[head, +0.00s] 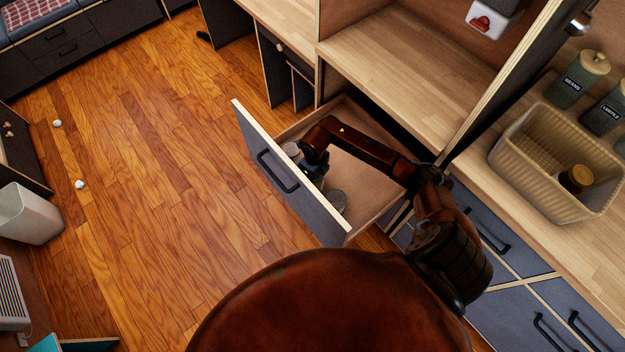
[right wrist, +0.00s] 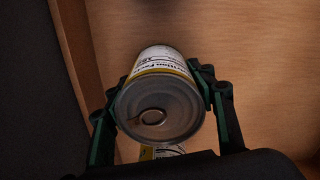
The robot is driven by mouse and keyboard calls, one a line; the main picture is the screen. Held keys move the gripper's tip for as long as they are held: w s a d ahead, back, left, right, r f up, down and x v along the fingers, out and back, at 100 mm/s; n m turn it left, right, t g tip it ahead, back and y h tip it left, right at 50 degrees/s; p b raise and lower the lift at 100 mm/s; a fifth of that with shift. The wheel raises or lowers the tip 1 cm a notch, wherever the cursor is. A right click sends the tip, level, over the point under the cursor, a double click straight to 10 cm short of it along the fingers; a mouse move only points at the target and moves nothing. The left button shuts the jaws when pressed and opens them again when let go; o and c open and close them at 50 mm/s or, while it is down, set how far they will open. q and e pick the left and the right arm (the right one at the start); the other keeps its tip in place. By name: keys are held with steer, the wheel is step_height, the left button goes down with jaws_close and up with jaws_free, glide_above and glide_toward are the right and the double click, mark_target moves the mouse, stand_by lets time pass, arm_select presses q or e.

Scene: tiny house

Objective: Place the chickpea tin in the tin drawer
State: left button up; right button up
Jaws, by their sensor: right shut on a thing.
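The open tin drawer (head: 282,187) has a dark grey front with a black handle and a bare wooden inside. My right gripper (head: 314,165) is down inside it, near the drawer front. In the right wrist view my right gripper (right wrist: 163,100) is shut on the chickpea tin (right wrist: 160,108), a metal tin with a ring-pull lid and a white and yellow label. The gripper fingers are on both sides of the tin. Whether the tin touches the drawer floor I cannot tell. My left gripper is not in view.
Grey tins (head: 335,201) stand in the drawer near my gripper; part of another labelled tin (right wrist: 168,151) shows below the held one. The drawer's back part is clear. A wooden counter is above; a woven basket (head: 530,185) and canisters (head: 583,80) stand right.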

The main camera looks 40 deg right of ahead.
steer(key=shift+w, duration=0.1)
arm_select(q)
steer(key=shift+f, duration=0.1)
arm_select(e)
steer(key=o, duration=1.5)
steer(key=shift+f, duration=0.15)
steer(key=shift+o, duration=0.2)
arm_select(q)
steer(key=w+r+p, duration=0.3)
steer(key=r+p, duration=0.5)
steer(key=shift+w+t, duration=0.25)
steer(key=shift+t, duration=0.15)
arm_select(e)
step_height(320, 180, up, 12)
steer(key=shift+r, duration=0.2)
